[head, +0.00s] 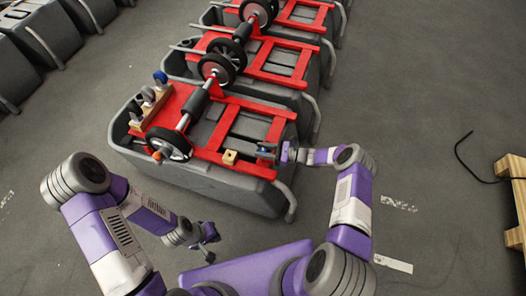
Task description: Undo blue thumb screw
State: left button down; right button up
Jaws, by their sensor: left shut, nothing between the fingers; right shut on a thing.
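The nearest grey scrubber tank (205,181) carries a red frame (231,110). My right gripper (266,152) reaches in from the right and is shut at the frame's near right corner. A small blue part, apparently the blue thumb screw (265,147), shows at its fingers, which partly hide it. Whether the screw is still threaded in cannot be seen. My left gripper (209,252) is shut and empty, hanging low in front of the tank, apart from it.
A wooden block (230,157) sits on the frame left of my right gripper. Black wheels (168,145) and a wooden strip holding several knobs (149,107), one blue, are at the left. More tanks stand behind. A wooden pallet (515,195) is at the right. Floor between is clear.

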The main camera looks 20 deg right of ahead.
jog(key=shift+f+n+g+y, duration=0.15)
jog(key=shift+n+g+y, duration=0.45)
jog(key=shift+n+g, duration=0.9)
jog(key=shift+s+g, duration=0.15)
jog(key=shift+g, duration=0.85)
jog(key=o, duration=1)
jog(key=shift+c, duration=0.2)
